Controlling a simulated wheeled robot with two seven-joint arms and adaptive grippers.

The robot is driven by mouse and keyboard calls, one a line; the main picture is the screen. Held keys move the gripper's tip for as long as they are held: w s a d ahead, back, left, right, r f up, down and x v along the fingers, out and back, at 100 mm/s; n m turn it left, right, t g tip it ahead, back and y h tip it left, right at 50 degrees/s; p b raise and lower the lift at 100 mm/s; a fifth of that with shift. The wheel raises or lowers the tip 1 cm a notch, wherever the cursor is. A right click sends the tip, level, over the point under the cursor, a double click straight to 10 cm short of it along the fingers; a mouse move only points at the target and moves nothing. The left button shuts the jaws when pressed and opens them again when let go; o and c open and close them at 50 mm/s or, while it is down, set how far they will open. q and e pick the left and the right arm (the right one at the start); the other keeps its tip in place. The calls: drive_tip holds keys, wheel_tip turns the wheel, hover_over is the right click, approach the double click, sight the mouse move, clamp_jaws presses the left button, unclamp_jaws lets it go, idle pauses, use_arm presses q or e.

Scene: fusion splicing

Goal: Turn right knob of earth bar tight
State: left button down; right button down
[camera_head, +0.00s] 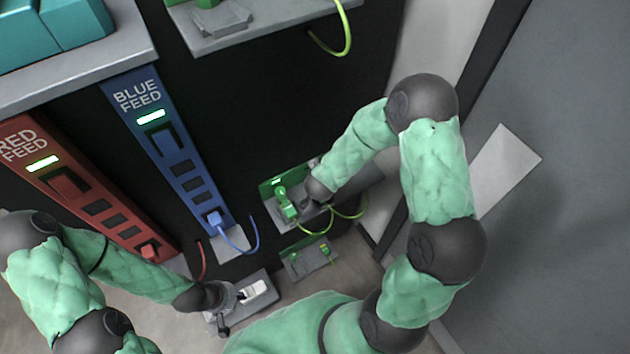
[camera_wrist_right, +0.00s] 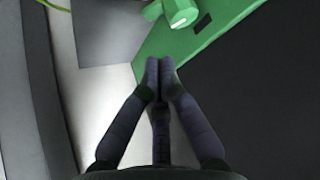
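The earth bar is a green panel (camera_head: 268,188) low in the middle of the head view, with a green knob-like part (camera_head: 285,203) on it. In the right wrist view the green panel (camera_wrist_right: 215,32) runs diagonally, with a round green knob (camera_wrist_right: 181,12) at the top edge. My right gripper (camera_wrist_right: 160,66) is shut, its fingertips together over the panel's edge and apart from the knob in the picture; I see nothing between them. In the head view it is mostly hidden by its arm. My left gripper (camera_head: 232,308) is over a grey tray (camera_head: 268,297); its finger opening is unclear.
A blue feed strip (camera_head: 150,135) and a red feed strip (camera_head: 75,185) stand at the left. Yellow-green cables (camera_head: 318,233) loop near the earth bar. A smaller green-and-grey piece (camera_head: 312,260) lies below it. A grey shelf (camera_head: 270,18) is at the top.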

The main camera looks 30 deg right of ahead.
drive_tip(key=b+x, duration=0.1)
drive_tip(key=x, duration=0.9)
idle(0.3)
drive_tip(key=shift+s+r+m, duration=0.1)
drive_tip(key=shift+m, duration=0.3)
drive_tip(key=shift+s+h+p, duration=0.1)
drive_tip(key=shift+h+p, duration=0.2)
drive_tip(key=shift+p, duration=0.05)
drive_tip(key=m+p, duration=0.1)
drive_tip(key=m+g+h+p, duration=0.1)
drive_tip(key=s+m, duration=0.1)
drive_tip(key=shift+a+r+g+p, duration=0.1)
drive_tip(key=shift+a+g+p, duration=0.15)
drive_tip(key=shift+g+p, duration=0.15)
drive_tip(key=m+g+p, duration=0.1)
drive_tip(key=s+m+h+p, duration=0.1)
drive_tip(key=m, duration=0.1)
drive_tip(key=shift+a+g+h, duration=0.3)
drive_tip(key=shift+g, duration=0.1)
drive_tip(key=shift+s+a+p, duration=0.3)
drive_tip(key=shift+a+p, duration=0.05)
drive_tip(key=shift+p, duration=0.2)
drive_tip(key=shift+a, duration=0.2)
drive_tip(key=shift+s, duration=0.15)
